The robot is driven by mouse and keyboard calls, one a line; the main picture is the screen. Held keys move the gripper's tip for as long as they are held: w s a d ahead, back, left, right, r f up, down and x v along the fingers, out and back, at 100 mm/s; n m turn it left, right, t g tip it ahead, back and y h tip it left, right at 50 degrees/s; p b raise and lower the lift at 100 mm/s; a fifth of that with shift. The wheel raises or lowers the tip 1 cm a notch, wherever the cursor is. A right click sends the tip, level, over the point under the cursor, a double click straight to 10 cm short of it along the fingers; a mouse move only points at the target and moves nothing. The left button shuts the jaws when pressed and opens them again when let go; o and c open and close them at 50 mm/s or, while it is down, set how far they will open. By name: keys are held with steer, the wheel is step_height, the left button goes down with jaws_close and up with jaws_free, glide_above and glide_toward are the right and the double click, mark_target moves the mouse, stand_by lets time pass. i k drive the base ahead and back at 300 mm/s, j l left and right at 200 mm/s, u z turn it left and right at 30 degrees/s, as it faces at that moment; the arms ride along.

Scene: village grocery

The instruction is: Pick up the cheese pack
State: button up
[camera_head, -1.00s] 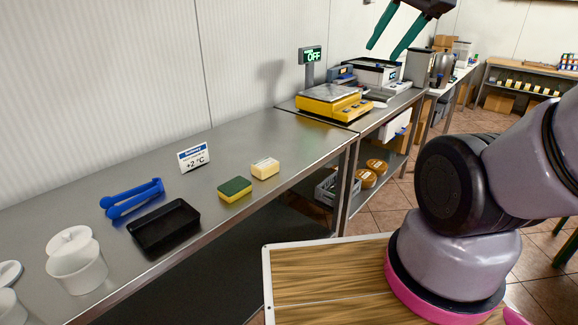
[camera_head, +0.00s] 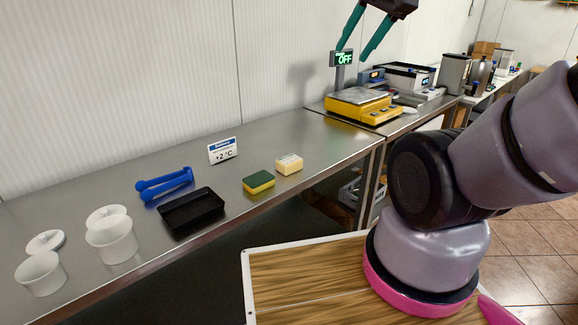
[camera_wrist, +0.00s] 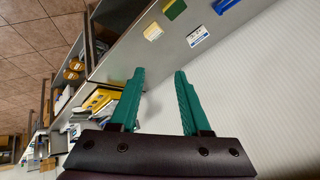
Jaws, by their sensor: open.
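The cheese pack (camera_head: 289,164) is a small pale yellow block with a light label, lying on the steel counter (camera_head: 330,152) just right of a green and yellow sponge. In the wrist view the cheese pack (camera_wrist: 153,32) shows near the top, beyond the fingertips. My gripper (camera_head: 362,30) is high above the counter at the top of the head view, with its two teal fingers apart. In the wrist view my gripper (camera_wrist: 160,75) is open and empty. It is well apart from the cheese pack.
The sponge (camera_head: 258,182) sits close beside the pack. A black tray (camera_head: 191,211), blue tongs (camera_head: 165,185), white tubs (camera_head: 111,238) and a temperature sign (camera_head: 222,150) stand further left. A yellow scale (camera_head: 364,106) is at the right. The counter right of the pack is clear.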

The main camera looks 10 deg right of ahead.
mark_target(290, 164)
steer(key=i+l+z, duration=0.2)
steer(key=i+z, duration=0.15)
steer(key=i, duration=0.15)
steer(key=i+l+z, duration=0.1)
steer(key=i+z, duration=0.2)
steer(key=i, duration=0.2)
